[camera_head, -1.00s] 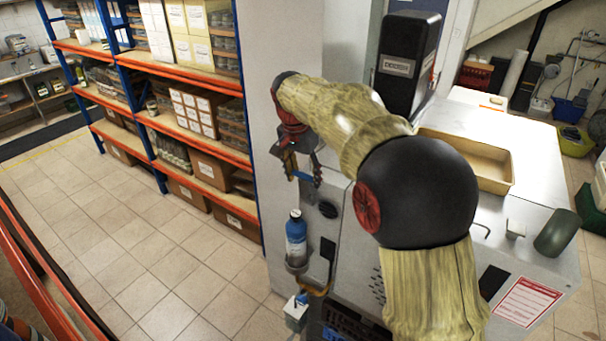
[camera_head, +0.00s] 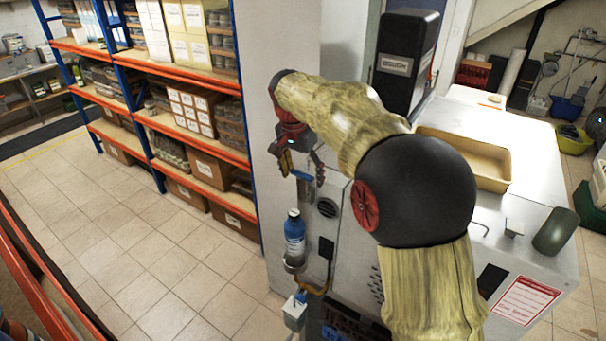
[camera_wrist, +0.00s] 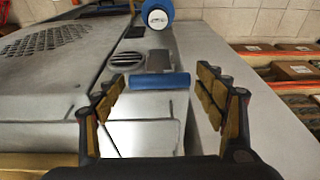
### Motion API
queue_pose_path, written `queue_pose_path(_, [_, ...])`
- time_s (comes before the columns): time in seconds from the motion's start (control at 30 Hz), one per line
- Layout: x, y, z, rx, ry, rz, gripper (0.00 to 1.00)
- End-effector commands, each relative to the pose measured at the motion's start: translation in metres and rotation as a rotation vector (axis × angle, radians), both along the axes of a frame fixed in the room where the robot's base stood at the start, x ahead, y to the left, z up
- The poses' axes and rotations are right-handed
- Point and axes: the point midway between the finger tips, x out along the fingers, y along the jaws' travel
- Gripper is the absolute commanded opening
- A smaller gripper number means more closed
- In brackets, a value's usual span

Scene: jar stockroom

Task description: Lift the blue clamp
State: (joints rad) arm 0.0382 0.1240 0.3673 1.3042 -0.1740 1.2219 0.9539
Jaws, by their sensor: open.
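The blue clamp shows as a short blue bar (camera_wrist: 160,81) lying crosswise on the pale metal surface in the wrist view. In the head view only a small blue piece (camera_head: 301,175) of it shows between my fingers. My gripper (camera_head: 303,168) hangs at the side of the grey machine, fingers spread. In the wrist view my gripper (camera_wrist: 160,88) is open, with one padded finger on each side of the bar. The bar lies between and slightly beyond the fingertips, and I see no finger touching it.
A blue bottle (camera_head: 294,236) stands in a holder on the machine's side, beyond the bar in the wrist view (camera_wrist: 157,14). The grey machine (camera_head: 350,235) has a round vent. A tan tray (camera_head: 470,165) sits on its top. Orange and blue shelving (camera_head: 200,145) stands left; the tiled floor between is clear.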

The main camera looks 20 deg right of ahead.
Motion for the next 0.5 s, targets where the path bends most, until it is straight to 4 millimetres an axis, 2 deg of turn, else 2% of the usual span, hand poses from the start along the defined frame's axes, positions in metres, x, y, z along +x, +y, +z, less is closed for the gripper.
queue_pose_path(0.17, [-0.001, 0.004, 0.023, 0.0, -0.005, 0.001, 0.71])
queue_pose_path(0.5, [-0.01, 0.015, 0.088, 0.0, -0.004, 0.001, 0.71])
